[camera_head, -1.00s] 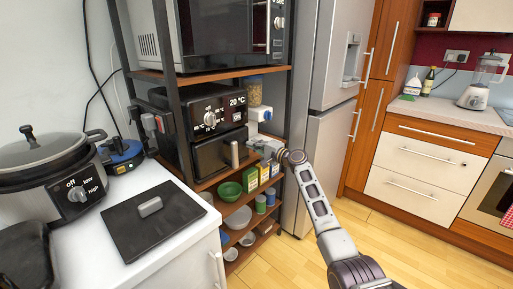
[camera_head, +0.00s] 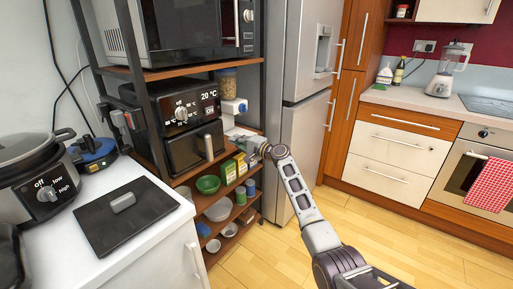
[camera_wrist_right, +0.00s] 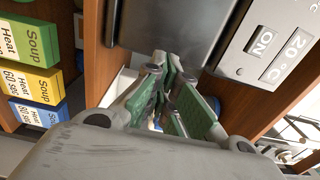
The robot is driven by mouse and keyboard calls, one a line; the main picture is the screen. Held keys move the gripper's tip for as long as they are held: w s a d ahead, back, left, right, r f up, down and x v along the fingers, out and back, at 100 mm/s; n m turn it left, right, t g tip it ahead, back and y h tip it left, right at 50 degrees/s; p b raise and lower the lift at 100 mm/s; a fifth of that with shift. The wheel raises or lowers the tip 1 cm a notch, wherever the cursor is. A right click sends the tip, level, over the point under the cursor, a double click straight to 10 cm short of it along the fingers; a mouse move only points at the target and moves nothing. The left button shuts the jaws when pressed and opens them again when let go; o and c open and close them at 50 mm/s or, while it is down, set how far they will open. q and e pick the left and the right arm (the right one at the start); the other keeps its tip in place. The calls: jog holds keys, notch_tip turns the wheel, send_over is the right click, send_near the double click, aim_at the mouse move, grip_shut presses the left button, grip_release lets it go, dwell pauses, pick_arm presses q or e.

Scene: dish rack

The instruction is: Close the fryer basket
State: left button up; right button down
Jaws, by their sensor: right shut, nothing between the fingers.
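The black fryer (camera_head: 182,106) stands on a middle shelf of the rack. Its dial and a 20 °C display face out. The dark fryer basket (camera_head: 190,150) is below the panel, with an upright pale handle (camera_head: 208,147) on its front. The basket appears to stick out, but I cannot tell how far. My right gripper (camera_head: 240,137) is shut and empty, just right of the handle and apart from it. In the right wrist view the shut fingers (camera_wrist_right: 172,88) are beside a dark grey face, likely the basket, and the fryer panel (camera_wrist_right: 270,45). My left gripper is not in view.
A microwave (camera_head: 195,30) is on the shelf above. Food boxes (camera_head: 228,171), a green bowl (camera_head: 208,184) and dishes fill the shelves below. The fridge (camera_head: 300,120) stands right of the rack. A white counter (camera_head: 165,245) is in front at left. The floor at right is clear.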

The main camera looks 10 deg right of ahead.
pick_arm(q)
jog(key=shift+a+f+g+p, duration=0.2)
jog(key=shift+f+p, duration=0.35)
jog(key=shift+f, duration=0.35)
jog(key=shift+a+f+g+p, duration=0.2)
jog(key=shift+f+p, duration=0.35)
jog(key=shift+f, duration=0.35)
pick_arm(e)
jog(key=v, duration=0.9)
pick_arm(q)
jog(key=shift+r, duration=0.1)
pick_arm(e)
jog(key=shift+s+d+f, duration=0.1)
jog(key=shift+s, duration=0.05)
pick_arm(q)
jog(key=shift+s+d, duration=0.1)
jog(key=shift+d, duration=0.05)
pick_arm(e)
jog(key=shift+d, duration=0.1)
